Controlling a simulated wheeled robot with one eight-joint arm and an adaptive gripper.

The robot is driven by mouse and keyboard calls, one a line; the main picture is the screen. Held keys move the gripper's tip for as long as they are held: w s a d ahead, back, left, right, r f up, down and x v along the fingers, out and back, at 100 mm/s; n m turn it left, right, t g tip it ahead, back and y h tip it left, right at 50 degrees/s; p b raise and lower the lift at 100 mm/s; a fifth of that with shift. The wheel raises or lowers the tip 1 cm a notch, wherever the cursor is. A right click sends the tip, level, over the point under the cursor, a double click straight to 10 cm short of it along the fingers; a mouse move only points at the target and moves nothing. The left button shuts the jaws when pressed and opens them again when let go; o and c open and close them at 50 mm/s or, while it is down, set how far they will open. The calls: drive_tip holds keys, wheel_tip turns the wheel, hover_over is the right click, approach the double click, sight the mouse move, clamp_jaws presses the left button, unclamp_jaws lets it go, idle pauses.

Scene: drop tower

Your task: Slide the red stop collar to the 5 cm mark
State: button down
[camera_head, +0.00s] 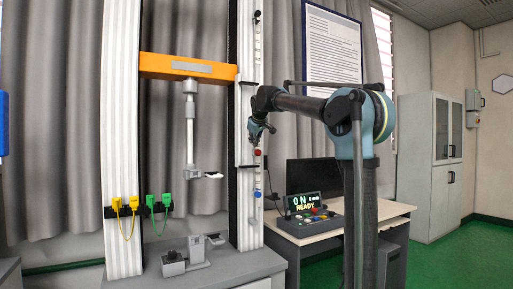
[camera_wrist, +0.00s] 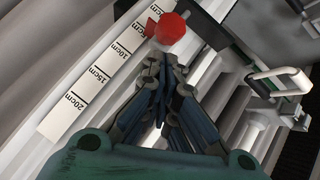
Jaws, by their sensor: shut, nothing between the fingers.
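The red stop collar (camera_wrist: 172,28) shows at the top of the wrist view as a round red knob with a small red pointer on its left. The pointer lies beside the upper end of the white scale strip (camera_wrist: 93,77), close to a partly hidden label ending in "cm", above the 10cm label. In the head view the collar (camera_head: 258,153) is a small red dot on the tower's right column. My gripper (camera_wrist: 163,62) is shut and empty, its fingertips just below the knob in the picture. I cannot tell if they touch it. My gripper (camera_head: 257,137) is just above the collar in the head view.
A blue knob (camera_head: 258,194) sits lower on the same column. An orange crosshead (camera_head: 188,67) spans the two columns. Green clips (camera_head: 158,202) and a metal base fixture (camera_head: 195,252) are at left. A desk holds a control box (camera_head: 310,212) reading ON, READY.

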drive_tip(key=a+v, duration=0.1)
drive_tip(key=v, duration=1)
drive_tip(key=shift+r, duration=0.6)
drive_tip(key=s+d+f+m+g+h, duration=0.1)
drive_tip(key=s+d+f+m+g, duration=0.1)
drive_tip(key=s+d+f, duration=0.85)
drive_tip(key=s+d+f+m+g+h, duration=0.1)
drive_tip(key=s+d+f+m, duration=0.2)
drive_tip(key=s+d+f, duration=0.7)
drive_tip(key=s+d+f+m+g, duration=0.1)
drive_tip(key=s+f, duration=0.7)
drive_tip(key=f, duration=0.4)
drive_tip(key=s+d+f+m+g, duration=0.2)
drive_tip(key=s+f, duration=0.5)
drive_tip(key=f, duration=0.6)
drive_tip(key=s+d+f+m+g, duration=0.1)
drive_tip(key=s+d+f, duration=0.1)
drive_tip(key=s+f, duration=0.6)
wheel_tip(320, 180, down, 5)
drive_tip(key=shift+s+r+g, duration=0.1)
drive_tip(key=shift+s+g, duration=0.2)
drive_tip(key=shift+s, duration=0.05)
drive_tip(key=shift+d, duration=0.1)
